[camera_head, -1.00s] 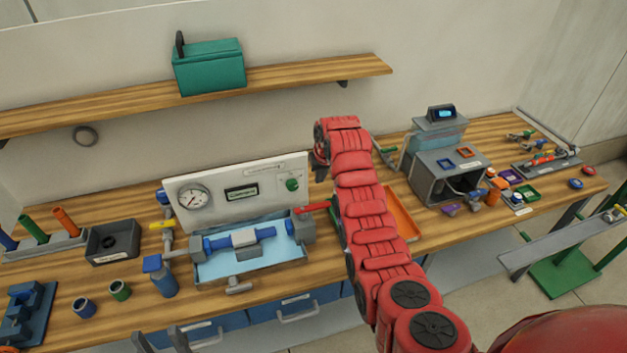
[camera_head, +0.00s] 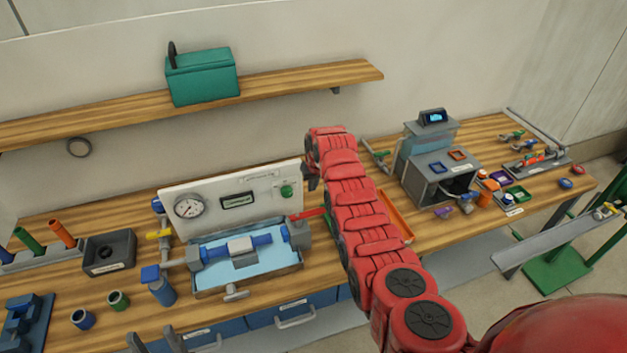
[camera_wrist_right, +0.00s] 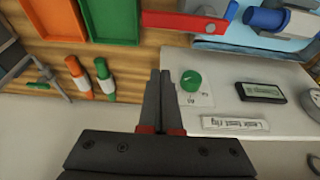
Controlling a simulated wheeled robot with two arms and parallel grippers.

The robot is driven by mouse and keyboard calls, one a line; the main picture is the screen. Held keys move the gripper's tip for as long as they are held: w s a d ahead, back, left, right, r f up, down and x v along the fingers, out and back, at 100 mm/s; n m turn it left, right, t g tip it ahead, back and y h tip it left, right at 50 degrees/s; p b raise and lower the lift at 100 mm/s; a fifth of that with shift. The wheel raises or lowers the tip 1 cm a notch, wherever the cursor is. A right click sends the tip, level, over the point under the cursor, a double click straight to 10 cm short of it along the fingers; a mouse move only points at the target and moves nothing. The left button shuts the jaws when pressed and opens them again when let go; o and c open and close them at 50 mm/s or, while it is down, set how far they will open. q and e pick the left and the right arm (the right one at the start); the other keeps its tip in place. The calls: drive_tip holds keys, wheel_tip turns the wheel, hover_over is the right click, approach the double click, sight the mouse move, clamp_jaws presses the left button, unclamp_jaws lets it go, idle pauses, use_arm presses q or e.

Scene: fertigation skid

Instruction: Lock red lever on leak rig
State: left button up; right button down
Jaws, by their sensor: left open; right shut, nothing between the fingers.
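The leak rig has a white panel (camera_head: 235,200) with a gauge, a display and a green knob, above a light-blue tray (camera_head: 250,283) holding a blue and grey pipe (camera_head: 242,245). In the right wrist view the red lever (camera_wrist_right: 188,20) lies roughly crosswise at the top. My right gripper (camera_wrist_right: 160,75) is shut and empty, apart from the lever and beside the green knob (camera_wrist_right: 190,80). My left gripper (camera_head: 155,342) is open and empty at the bottom edge.
An orange tray (camera_head: 397,215) lies right of my right arm; a green tray (camera_wrist_right: 108,20) shows beside it in the wrist view. A grey box station (camera_head: 440,178) stands further right. A shelf runs above.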

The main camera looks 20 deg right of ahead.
wheel_tip(320, 180, down, 6)
drive_tip(key=s+b, duration=0.1)
drive_tip(key=b, duration=0.3)
drive_tip(key=shift+s+b, duration=0.4)
idle(1.0)
idle(0.4)
